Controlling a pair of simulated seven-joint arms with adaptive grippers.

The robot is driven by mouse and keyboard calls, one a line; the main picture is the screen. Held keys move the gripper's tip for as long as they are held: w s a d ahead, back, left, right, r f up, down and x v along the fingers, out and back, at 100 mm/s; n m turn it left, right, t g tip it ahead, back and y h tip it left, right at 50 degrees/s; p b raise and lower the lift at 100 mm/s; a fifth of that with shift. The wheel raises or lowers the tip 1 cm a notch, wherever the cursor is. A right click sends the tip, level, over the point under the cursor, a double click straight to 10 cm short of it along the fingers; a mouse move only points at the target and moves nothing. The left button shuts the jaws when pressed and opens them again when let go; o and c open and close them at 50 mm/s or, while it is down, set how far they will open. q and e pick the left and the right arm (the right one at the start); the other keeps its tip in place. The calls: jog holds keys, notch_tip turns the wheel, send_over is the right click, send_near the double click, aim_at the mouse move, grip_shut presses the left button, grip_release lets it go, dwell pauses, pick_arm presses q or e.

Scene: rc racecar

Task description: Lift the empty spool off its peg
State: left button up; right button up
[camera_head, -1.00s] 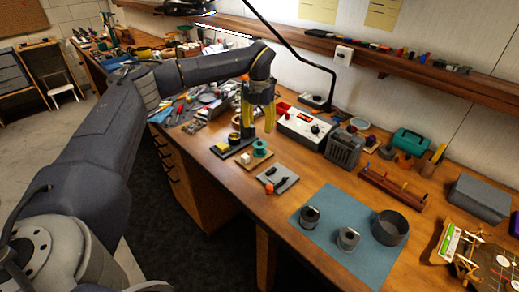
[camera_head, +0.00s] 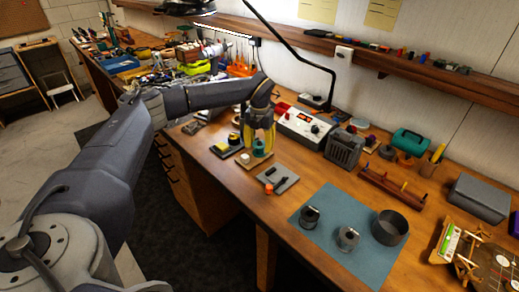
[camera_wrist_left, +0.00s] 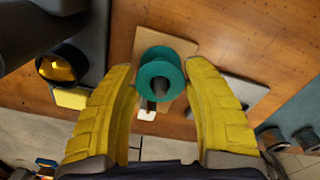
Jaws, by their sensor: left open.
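The teal spool (camera_wrist_left: 149,76) stands on a dark upright peg (camera_wrist_left: 160,88) above a light wooden base (camera_wrist_left: 147,42), seen from above in the left wrist view. My left gripper (camera_wrist_left: 160,78) is open, with one yellow finger to each side of the spool and a visible gap on both sides. Whether the fingertips are level with the spool is hard to tell. My right gripper is not in view.
A dark stand with a yellow sponge (camera_head: 234,138) is left of the spool stand. A grey plate (camera_head: 284,181) with an orange-topped item lies to the front right. A power supply (camera_head: 302,126) stands behind. A blue mat (camera_head: 322,236) holds metal parts and a round dark tin (camera_head: 389,228).

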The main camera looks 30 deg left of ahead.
pick_arm(q)
jog(key=shift+f, duration=0.8)
jog(key=c, duration=1)
grip_shut()
